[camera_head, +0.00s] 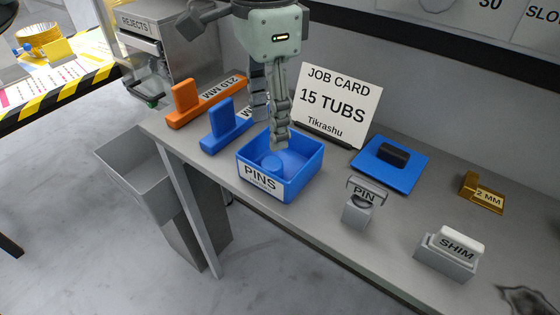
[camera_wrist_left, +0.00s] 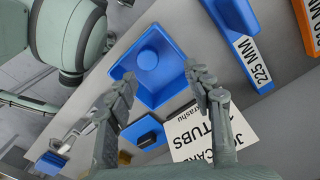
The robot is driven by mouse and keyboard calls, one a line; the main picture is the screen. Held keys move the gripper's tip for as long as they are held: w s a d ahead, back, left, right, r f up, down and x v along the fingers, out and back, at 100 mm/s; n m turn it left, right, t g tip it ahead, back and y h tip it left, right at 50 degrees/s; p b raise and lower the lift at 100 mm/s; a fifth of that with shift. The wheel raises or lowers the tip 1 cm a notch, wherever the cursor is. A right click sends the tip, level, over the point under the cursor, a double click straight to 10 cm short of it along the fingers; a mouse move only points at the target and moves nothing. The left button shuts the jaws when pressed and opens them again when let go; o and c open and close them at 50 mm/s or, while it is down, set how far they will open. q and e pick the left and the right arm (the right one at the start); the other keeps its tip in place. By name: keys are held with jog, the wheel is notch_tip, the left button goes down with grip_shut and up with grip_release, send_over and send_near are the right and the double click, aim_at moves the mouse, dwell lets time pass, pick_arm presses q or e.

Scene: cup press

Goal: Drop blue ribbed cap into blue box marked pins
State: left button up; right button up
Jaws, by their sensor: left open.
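The blue box (camera_head: 308,174) with a PINS label stands on the bench, and it also shows in the left wrist view (camera_wrist_left: 174,88). A round blue cap (camera_head: 268,163) lies inside the box near its label side; it shows as a blue disc in the left wrist view (camera_wrist_left: 147,59). Ribs on it are too small to make out. My left gripper (camera_head: 268,128) is open and empty above the box, fingers pointing down, apart from the cap. My right gripper is not seen.
A job card (camera_head: 343,103) stands behind the box. Blue (camera_head: 221,122) and orange (camera_head: 186,104) gauges lie to its left. To its right are a blue plate (camera_head: 405,178) with a dark piece, a PIN block (camera_head: 358,214) and a SHIM block (camera_head: 440,262). A grey bin (camera_head: 135,160) stands below.

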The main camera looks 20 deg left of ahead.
pick_arm(q)
notch_tip(320, 180, up, 10)
dwell(0.3)
dwell(0.3)
